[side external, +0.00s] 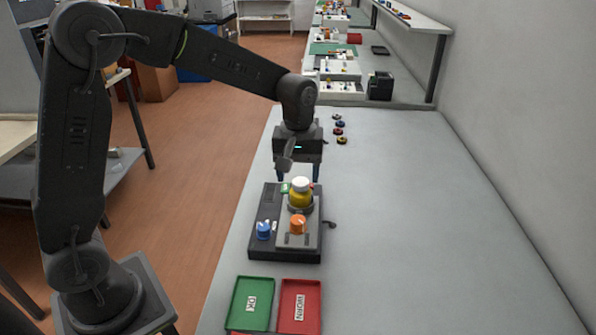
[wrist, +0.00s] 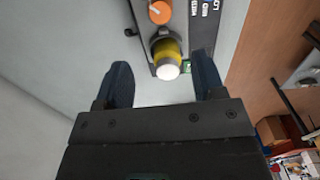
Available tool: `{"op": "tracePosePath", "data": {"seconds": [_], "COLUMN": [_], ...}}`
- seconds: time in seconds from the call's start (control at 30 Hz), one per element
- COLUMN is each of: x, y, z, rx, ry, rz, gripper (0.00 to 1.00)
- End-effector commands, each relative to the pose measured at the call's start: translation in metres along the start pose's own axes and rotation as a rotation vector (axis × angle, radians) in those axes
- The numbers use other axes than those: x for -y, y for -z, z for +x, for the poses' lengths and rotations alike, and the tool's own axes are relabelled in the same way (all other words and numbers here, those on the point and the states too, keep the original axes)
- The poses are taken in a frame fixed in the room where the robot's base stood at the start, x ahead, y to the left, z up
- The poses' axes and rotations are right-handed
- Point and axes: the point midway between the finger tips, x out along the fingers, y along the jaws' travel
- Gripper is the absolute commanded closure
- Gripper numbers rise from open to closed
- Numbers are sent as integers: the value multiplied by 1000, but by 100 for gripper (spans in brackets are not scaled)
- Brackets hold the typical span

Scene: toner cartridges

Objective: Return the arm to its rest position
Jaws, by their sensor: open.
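My gripper (side external: 297,173) is above and slightly behind a yellow cartridge with a white cap (side external: 300,193). The cartridge stands upright in a round holder on a dark device (side external: 264,205). My arm reaches out over the table from the left.
The device carries a blue knob (side external: 263,230) and an orange knob (side external: 298,224). A green tray (side external: 237,312) and a red tray (side external: 313,318) lie in front, both empty but for labels. The right side of the table (side external: 420,220) is clear up to the wall.

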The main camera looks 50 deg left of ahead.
Motion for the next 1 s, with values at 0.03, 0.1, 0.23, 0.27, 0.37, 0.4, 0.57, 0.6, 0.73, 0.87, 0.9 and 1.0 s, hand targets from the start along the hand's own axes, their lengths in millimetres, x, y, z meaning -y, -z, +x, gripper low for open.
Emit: {"op": "tracePosePath", "data": {"seconds": [0.03,0.1,0.23,0.27,0.37,0.4,0.57,0.6,0.73,0.87,0.9,1.0], "x": [0,0,3,5,16,23,56,64,92,118,124,136], "y": [0,0,-3,-5,-17,-24,-58,-67,-96,-122,-128,-141], "z": [0,0,-6,-9,-28,-38,-71,-77,-90,-94,-94,-92], "rx": [0,0,-9,-14,-47,-65,-156,-180,-264,-349,-372,-420], "ry": [0,0,-9,-14,-43,-58,-116,-129,-162,-185,-189,-195], "rz": [0,0,16,26,91,127,300,345,484,614,649,718], "gripper": [37,37,37,37,37,37,37,37,37,37,37,37]}}
